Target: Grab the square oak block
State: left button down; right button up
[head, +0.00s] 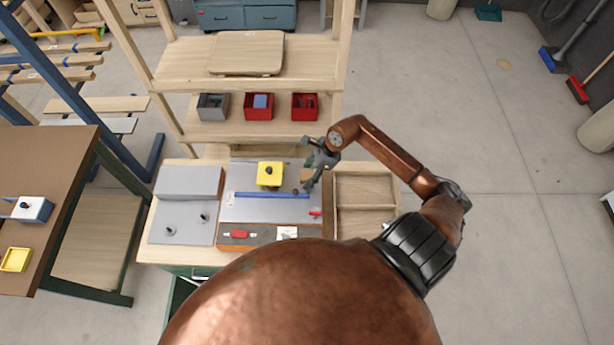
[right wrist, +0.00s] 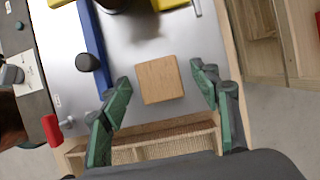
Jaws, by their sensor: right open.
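The square oak block (right wrist: 158,80) lies flat on the grey metal plate (right wrist: 150,45) in the right wrist view. My right gripper (right wrist: 161,74) is open, with one green finger to the left of the block and one to the right. I see gaps between the fingers and the block; how high the fingers are above it I cannot tell. My left gripper is out of view.
A blue bar (head: 272,195) and a yellow block with a black knob (head: 269,174) are left of the gripper. A small red piece (head: 315,213) lies nearby. An open wooden tray (head: 365,189) is on the right. A wooden shelf (head: 225,132) with bins stands behind.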

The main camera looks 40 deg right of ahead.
jog(key=shift+c, duration=0.3)
jog(key=c, duration=1.2)
